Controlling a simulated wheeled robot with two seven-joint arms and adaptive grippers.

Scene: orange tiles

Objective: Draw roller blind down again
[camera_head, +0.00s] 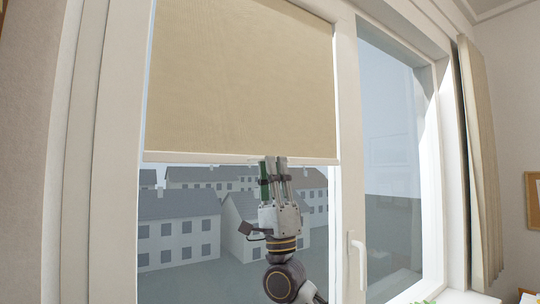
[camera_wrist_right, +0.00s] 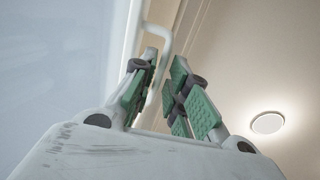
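The beige roller blind (camera_head: 240,75) hangs over the upper part of the left window pane in the head view. Its pale bottom bar (camera_head: 215,158) runs across above the clear glass. My right gripper (camera_head: 275,165) points up from below, with its fingertips at the bar, right of its middle. In the right wrist view my gripper's two green-padded fingers (camera_wrist_right: 166,58) stand apart with a narrow gap. A thin white curved bar (camera_wrist_right: 163,32) runs behind and between them; whether they touch it I cannot tell. My left gripper is not in view.
The white window frame (camera_head: 348,150) stands right of the gripper, with a white window handle (camera_head: 361,262) low on it. A second pane and a beige curtain (camera_head: 478,160) are farther right. A round ceiling light (camera_wrist_right: 267,123) shows in the wrist view.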

